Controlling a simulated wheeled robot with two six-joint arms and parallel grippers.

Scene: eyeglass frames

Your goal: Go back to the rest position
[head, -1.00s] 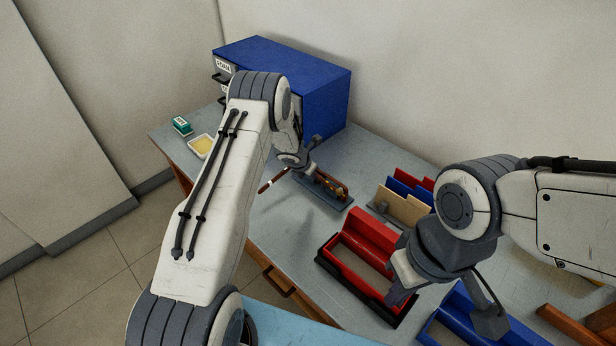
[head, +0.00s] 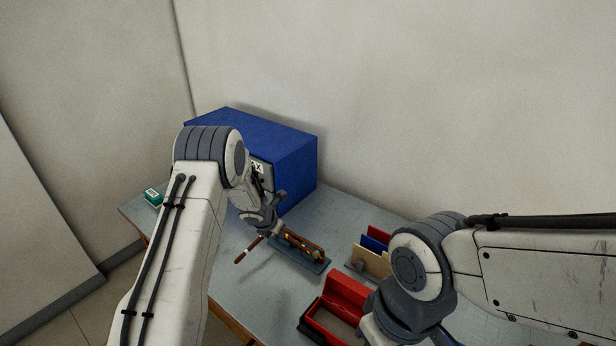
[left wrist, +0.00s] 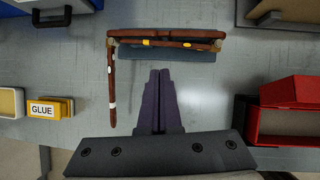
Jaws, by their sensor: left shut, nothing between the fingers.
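My left gripper (left wrist: 160,75) shows in the left wrist view with its two dark fingers together and nothing between them. In the head view, the left gripper (head: 265,222) hangs over the table beside the brown eyeglass frame (head: 300,243). The frame lies along a grey-blue stand (head: 303,262), with one temple sticking out to the left. In the left wrist view, the frame (left wrist: 135,33) is beyond the fingertips, with a visible gap. The temple (left wrist: 112,90) is left of the fingers. My right arm enters from the right; its gripper fingers are below the picture.
A blue drawer cabinet (head: 285,150) stands behind my left gripper. A red tray (head: 345,290) and upright coloured panels (head: 372,258) are to the right. A yellow glue box (left wrist: 48,108) is at left in the left wrist view. A green box (head: 153,197) is at the table's left.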

